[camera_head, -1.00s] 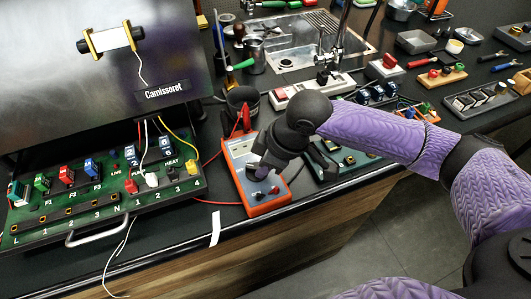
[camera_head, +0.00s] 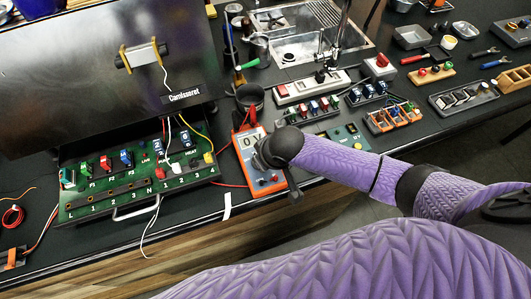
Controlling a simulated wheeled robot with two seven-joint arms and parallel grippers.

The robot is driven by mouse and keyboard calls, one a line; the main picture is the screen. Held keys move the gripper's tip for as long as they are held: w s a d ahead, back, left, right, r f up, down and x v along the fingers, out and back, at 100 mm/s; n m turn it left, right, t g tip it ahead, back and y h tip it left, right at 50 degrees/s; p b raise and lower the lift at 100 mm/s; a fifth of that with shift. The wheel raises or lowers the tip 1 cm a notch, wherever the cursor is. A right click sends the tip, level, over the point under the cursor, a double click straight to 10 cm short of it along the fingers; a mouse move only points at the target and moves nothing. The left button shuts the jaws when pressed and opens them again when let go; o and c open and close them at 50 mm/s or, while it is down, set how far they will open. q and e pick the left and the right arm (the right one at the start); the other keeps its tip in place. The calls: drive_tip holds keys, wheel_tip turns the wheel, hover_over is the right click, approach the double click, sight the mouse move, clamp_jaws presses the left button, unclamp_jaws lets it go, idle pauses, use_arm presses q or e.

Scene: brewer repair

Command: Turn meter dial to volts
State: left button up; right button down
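My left gripper is not in view.
A green fuse board (camera_head: 135,190) with wires and a handle is left of the meter, below the steel brewer (camera_head: 110,75). A black cup (camera_head: 249,97) stands behind the meter. Trays of parts (camera_head: 394,116) lie to the right.

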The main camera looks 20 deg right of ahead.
idle(0.5)
drive_tip(key=c, duration=0.6)
unclamp_jaws()
drive_tip(key=shift+r, duration=0.1)
drive_tip(key=p+v, duration=0.3)
drive_tip(key=v, duration=0.6)
drive_tip(key=shift+r, duration=0.35)
drive_tip(key=shift+s, duration=0.15)
